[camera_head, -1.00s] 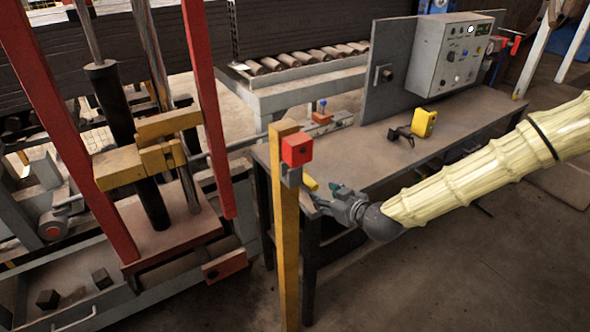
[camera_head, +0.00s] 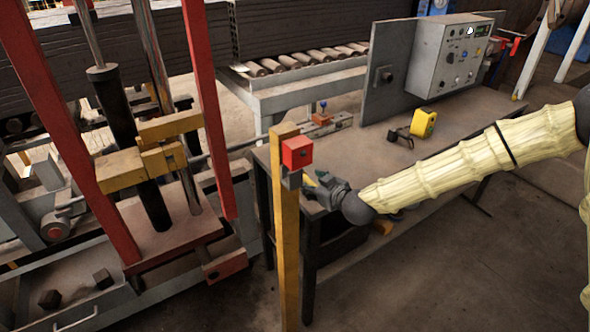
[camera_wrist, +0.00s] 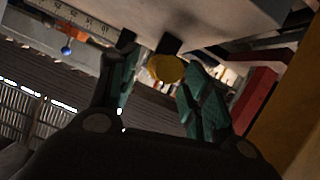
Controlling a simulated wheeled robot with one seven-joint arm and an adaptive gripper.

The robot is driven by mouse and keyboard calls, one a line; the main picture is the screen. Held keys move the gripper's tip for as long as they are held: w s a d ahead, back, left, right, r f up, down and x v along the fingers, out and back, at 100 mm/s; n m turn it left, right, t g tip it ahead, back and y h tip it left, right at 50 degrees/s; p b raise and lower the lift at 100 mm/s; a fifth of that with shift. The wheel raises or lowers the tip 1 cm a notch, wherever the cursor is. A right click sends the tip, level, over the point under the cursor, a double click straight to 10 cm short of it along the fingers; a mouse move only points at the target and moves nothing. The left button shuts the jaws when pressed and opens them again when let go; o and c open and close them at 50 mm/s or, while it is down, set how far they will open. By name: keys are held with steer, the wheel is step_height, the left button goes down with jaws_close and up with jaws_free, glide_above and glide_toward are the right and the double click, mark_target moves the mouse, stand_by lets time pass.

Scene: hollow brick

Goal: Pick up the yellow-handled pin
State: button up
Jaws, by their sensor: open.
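The yellow-handled pin shows in the wrist view as a round yellow handle end (camera_wrist: 166,68) with a dark part behind it, at the underside edge of a grey surface. My gripper (camera_wrist: 158,95) is open, its green-padded fingers on either side of the yellow handle in that picture. Whether the fingers touch it I cannot tell. In the head view my gripper (camera_head: 321,182) is at the near left corner of the grey workbench (camera_head: 455,118), just right of the yellow post (camera_head: 287,235). A small bit of yellow (camera_head: 309,181) shows beside the fingers, mostly hidden.
A red box (camera_head: 297,151) tops the yellow post close to my gripper. A yellow-and-black object (camera_head: 423,124) and a grey control box (camera_head: 455,55) stand on the bench. A red-framed press (camera_head: 165,235) fills the left.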

steer(key=shift+p+x, duration=0.35)
steer(key=shift+x, duration=1.5)
steer(key=shift+s+a, duration=0.1)
steer(key=shift+a, duration=0.05)
steer(key=c, duration=1)
